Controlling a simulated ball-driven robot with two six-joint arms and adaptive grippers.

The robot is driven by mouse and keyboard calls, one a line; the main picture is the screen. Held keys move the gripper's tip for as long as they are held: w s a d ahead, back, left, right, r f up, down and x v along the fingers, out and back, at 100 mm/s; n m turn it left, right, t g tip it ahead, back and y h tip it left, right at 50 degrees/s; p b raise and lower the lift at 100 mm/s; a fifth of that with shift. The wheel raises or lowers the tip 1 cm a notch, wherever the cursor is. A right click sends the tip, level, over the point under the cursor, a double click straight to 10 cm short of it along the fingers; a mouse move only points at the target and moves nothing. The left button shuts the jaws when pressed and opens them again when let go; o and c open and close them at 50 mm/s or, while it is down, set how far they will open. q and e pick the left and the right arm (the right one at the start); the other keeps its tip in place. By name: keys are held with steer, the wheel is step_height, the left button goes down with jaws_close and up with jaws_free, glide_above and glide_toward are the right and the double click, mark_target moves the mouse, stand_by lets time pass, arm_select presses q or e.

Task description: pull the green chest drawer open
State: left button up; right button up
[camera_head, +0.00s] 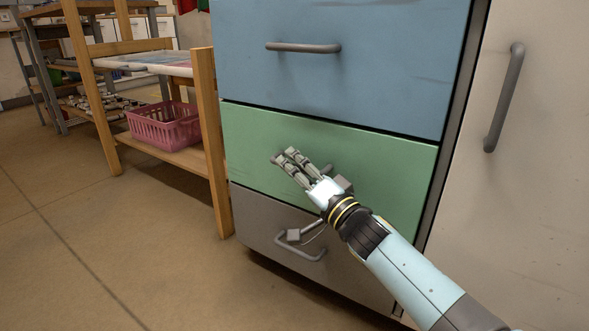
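The green drawer (390,175) is the middle front of the chest, between a blue drawer above and a grey one below. Its front looks flush with the others, so it appears shut. Its handle is mostly hidden behind my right gripper (283,157); only a short bit shows beside the fingers. The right gripper comes in from the lower right, its fingers pointing up and left at the handle. The fingers lie close together, and I cannot tell whether they close on the handle or touch it. My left gripper is not in view.
The blue drawer (400,70) and the grey drawer (262,215) have bar handles. A pale cabinet door (540,150) with an upright handle stands at the right. A wooden rack (208,140) with a pink basket (165,127) stands left. The floor at front left is clear.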

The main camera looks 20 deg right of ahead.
jaws_close()
steer(key=shift+s+a, duration=0.1)
stand_by(0.5)
